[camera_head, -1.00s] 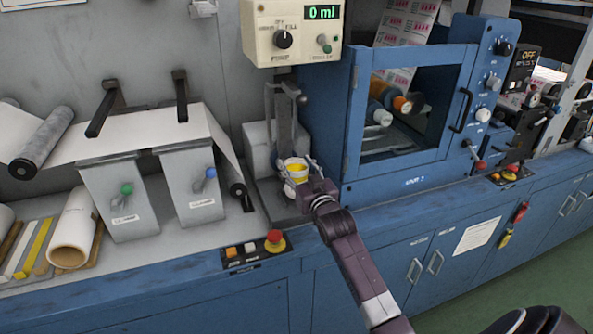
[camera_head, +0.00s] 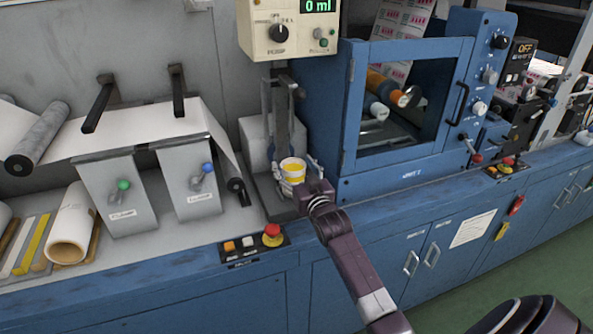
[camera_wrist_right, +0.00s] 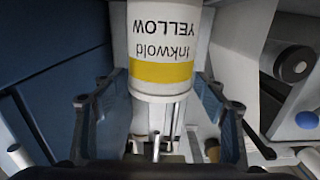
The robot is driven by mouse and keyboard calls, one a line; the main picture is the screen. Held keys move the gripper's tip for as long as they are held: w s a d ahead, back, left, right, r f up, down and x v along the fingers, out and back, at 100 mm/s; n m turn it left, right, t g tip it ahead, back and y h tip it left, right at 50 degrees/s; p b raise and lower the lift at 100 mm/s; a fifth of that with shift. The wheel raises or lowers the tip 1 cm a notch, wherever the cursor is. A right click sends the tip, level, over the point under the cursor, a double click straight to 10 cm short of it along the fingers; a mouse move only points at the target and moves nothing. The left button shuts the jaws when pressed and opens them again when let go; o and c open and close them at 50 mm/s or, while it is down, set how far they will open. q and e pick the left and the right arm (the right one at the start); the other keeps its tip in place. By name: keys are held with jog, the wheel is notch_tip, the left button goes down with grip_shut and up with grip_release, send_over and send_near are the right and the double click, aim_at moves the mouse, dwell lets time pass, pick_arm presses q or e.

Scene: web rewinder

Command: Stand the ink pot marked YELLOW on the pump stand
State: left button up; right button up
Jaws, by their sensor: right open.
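The ink pot marked YELLOW (camera_head: 292,169) is a white pot with yellow ink showing inside its open top. It is at the pump stand (camera_head: 272,197), below the pump unit; whether its base rests flat there is hidden by my gripper. In the right wrist view the pot (camera_wrist_right: 161,48) shows a yellow band and upside-down lettering "Inkwold YELLOW". My right gripper (camera_head: 295,182) is at the pot, its open fingers on either side. In the wrist view gaps show between the pot's lower part and the fingers (camera_wrist_right: 158,115). My left gripper is not in view.
The pump box (camera_head: 288,28) with a display reading 0 ml is above the stand. The blue printing unit (camera_head: 345,120) stands close on the right.

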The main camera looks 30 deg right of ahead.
jog(key=shift+s, duration=0.25)
jog(key=b+v, duration=0.1)
jog(key=v, duration=1)
jog(key=shift+s, duration=0.25)
jog(key=shift+a+r, duration=0.1)
jog(key=shift+a, duration=0.05)
